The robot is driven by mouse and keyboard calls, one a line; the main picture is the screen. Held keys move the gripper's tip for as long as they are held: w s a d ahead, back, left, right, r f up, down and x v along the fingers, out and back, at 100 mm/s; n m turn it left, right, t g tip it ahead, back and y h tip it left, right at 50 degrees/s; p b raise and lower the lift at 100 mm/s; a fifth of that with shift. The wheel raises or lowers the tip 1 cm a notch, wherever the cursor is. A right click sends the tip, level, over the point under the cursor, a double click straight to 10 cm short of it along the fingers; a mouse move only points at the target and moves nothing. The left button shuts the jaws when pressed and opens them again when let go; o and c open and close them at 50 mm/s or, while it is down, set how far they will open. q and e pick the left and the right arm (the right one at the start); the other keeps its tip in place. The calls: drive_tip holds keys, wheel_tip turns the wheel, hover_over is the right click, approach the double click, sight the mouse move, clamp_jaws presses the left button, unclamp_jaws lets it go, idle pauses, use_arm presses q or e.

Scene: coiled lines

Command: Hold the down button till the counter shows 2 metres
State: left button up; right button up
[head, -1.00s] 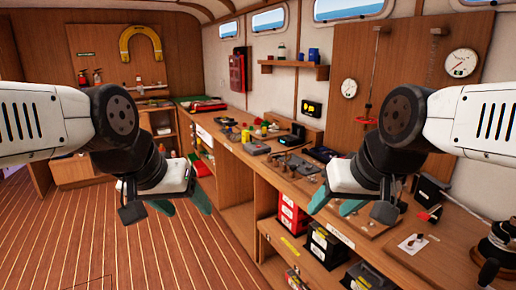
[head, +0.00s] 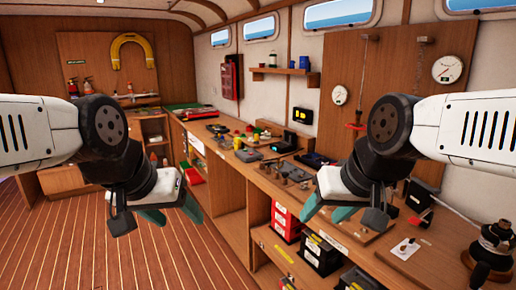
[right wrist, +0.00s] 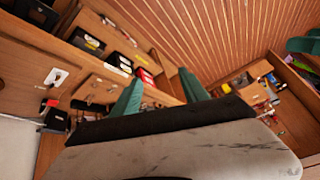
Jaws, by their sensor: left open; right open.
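A small black box with a yellow display (head: 303,115), which may be the counter, hangs on the back wall; its reading is too small to make out. A white plate with a dark knob or switch (head: 405,248) lies on the bench at the lower right; I cannot tell whether it holds the down button. This plate also shows in the right wrist view (right wrist: 56,76). My left gripper (head: 172,212) is open and empty above the floor, left of the bench. My right gripper (head: 327,211) is open and empty in front of the bench edge, apart from the plate.
A dark winch-like device (head: 492,250) stands at the bench's right end. Small parts and boxes crowd the bench middle. Two round gauges, one being the larger dial (head: 448,69), hang on the wall. Black and red boxes (head: 322,253) fill the shelf below. The plank floor (head: 150,262) is clear.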

clamp_jaws()
idle(1.6)
